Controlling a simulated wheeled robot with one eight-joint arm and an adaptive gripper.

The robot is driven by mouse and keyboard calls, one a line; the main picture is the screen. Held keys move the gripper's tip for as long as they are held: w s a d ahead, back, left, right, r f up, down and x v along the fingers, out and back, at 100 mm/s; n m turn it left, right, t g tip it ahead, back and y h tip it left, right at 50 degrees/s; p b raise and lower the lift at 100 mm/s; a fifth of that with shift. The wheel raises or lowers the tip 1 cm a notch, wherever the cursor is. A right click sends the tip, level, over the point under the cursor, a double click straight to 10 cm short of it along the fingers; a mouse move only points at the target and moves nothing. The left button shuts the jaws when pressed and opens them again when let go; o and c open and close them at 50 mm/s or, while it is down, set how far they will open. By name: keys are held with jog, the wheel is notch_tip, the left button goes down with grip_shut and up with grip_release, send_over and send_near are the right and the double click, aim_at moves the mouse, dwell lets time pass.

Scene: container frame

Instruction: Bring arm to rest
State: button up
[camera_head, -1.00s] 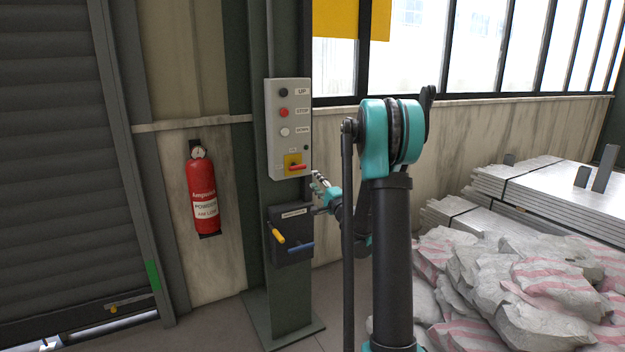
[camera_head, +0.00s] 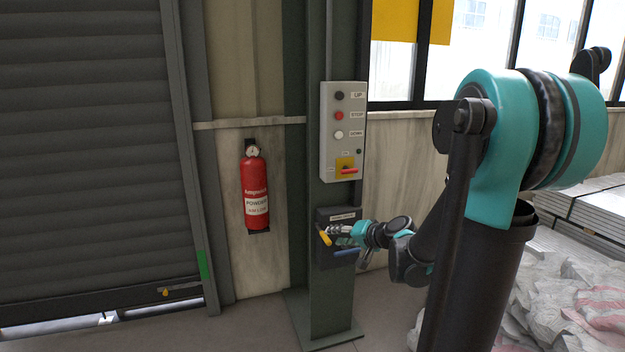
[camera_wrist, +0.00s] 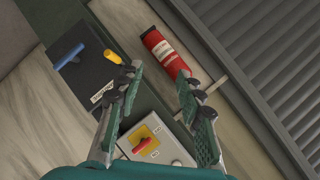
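My gripper (camera_head: 342,234) is in front of the dark lever box on the green post in the head view. In the wrist view my gripper (camera_wrist: 160,97) has its two fingers spread apart with nothing between them. My arm (camera_head: 515,140) is large at the right of the head view, bent, with its forearm reaching left toward the post.
The dark box (camera_head: 325,258) has a yellow and a blue handle. Above it is a grey control panel (camera_head: 343,104) with buttons and a red switch. A red fire extinguisher (camera_head: 255,180), a roller shutter (camera_head: 85,150) and grey sacks (camera_head: 565,305) stand around.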

jog(key=s+d+f+n+g+h, duration=0.1)
jog(key=s+d+f+g+h, duration=0.2)
jog(key=s, duration=0.9)
jog(key=s+d+f+n+g+h, duration=0.2)
jog(key=s+d+f+h, duration=0.3)
jog(key=s+d+f, duration=0.3)
jog(key=s+f, duration=0.2)
jog(key=s, duration=0.2)
jog(key=shift+g, duration=0.4)
jog(key=shift+a, duration=0.1)
